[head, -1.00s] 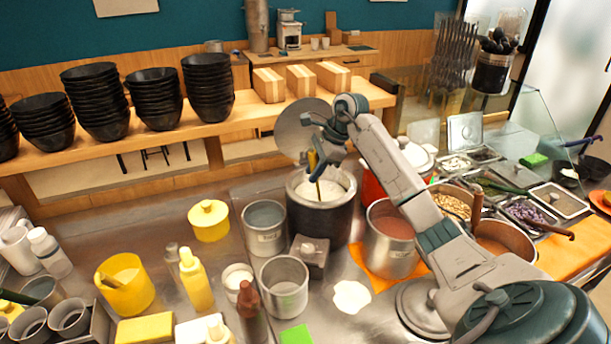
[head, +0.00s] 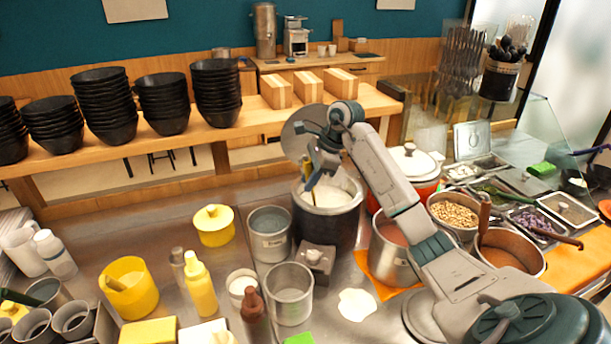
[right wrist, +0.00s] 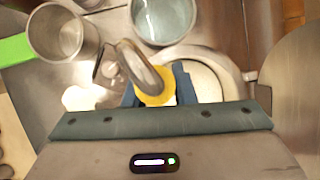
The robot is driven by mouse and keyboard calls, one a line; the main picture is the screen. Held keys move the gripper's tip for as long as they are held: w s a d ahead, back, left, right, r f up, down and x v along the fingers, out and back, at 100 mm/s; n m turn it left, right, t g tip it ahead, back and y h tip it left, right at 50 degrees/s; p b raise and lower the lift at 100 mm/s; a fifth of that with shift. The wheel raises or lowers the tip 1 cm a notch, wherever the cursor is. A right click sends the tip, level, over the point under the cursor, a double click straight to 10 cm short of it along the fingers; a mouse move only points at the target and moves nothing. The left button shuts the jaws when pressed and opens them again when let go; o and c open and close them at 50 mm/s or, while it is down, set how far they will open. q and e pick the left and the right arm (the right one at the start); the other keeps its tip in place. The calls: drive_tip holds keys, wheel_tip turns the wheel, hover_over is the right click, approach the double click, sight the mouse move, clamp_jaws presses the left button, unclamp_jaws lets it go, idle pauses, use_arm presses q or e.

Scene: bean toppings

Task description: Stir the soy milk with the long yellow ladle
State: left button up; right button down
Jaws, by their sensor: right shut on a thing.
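The soy milk (head: 338,190) is white and fills a dark round pot (head: 328,226) in the middle of the counter. My right gripper (head: 315,176) is over the left part of the pot's mouth, shut on the yellow ladle (head: 311,187). The ladle points down toward the milk; its lower end is hidden. In the right wrist view the ladle's yellow handle (right wrist: 156,93) with a grey hooked end sits between the fingers, and the soy milk (right wrist: 205,82) shows behind them. My left gripper is not in view.
A grey metal pot (head: 269,236) stands left of the dark pot, and a pot of reddish liquid (head: 392,250) stands right. A grey box (head: 314,262) is in front. Stacked black bowls (head: 105,105) line the back shelf. Bare counter shows near the yellow lidded jar (head: 214,225).

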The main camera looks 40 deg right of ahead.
drive_tip(key=shift+w+d, duration=0.65)
drive_tip(key=shift+d, duration=0.3)
drive_tip(key=shift+f, duration=0.1)
